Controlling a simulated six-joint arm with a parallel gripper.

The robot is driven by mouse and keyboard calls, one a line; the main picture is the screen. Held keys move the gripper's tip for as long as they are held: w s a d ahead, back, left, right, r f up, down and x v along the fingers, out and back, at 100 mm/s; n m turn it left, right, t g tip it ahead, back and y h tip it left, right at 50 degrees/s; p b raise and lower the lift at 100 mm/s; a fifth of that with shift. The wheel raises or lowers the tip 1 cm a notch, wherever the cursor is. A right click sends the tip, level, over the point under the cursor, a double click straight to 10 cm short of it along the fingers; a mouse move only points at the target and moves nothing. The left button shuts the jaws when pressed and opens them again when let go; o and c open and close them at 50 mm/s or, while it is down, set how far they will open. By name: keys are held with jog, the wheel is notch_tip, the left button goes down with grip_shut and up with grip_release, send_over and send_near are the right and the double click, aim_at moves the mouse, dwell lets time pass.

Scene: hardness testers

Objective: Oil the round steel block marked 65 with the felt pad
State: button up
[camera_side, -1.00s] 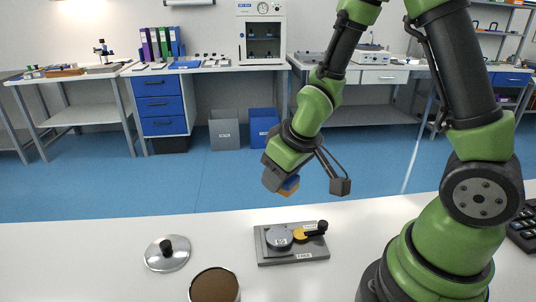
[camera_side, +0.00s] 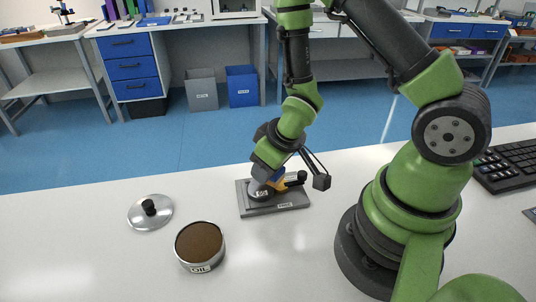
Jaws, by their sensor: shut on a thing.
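The round steel block (camera_side: 261,194) sits on the left of a grey plate (camera_side: 286,206) on the white bench. A small mark shows on its front, too small to read surely. The open oil tin (camera_side: 199,246), with a brown surface inside, stands to the front left of the plate.
The tin's metal lid (camera_side: 150,212) with a black knob lies at the left. A yellow piece with a black handle (camera_side: 297,179) sits on the plate's right side, close to my gripper. A keyboard (camera_side: 510,165) is at the far right. The bench's front left is clear.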

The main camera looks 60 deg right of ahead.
jog(key=shift+w+a+f, duration=0.45)
jog(key=shift+w+f, duration=0.05)
jog(key=shift+f, duration=0.25)
jog(key=shift+w+a+f, duration=0.1)
jog(key=shift+w+a, duration=0.95)
jog(key=shift+s+d+r, duration=0.2)
jog(key=shift+s+d, duration=0.6)
jog(key=shift+s+d+r, duration=0.15)
jog(key=shift+s+d, duration=0.6)
jog(key=shift+w+a+f, duration=0.2)
jog(key=shift+w+a, duration=1.4)
jog(key=shift+a, duration=0.05)
jog(key=s+d, duration=0.3)
jog(key=shift+s+d+r, duration=0.2)
jog(key=shift+r, duration=0.1)
jog(key=w+a, duration=0.3)
jog(key=shift+w+a+f, duration=0.2)
jog(key=shift+f, duration=0.05)
jog(key=shift+s+d+r, duration=0.2)
jog(key=shift+s+d, duration=0.6)
jog(key=shift+s+d+r, duration=0.15)
jog(key=shift+s+d, duration=0.6)
jog(key=shift+d, duration=0.05)
jog(key=w+a, duration=0.3)
jog(key=shift+f, duration=0.2)
jog(key=shift+w+r, duration=0.1)
jog(key=shift+r, duration=0.05)
notch_tip(320, 180, up, 7)
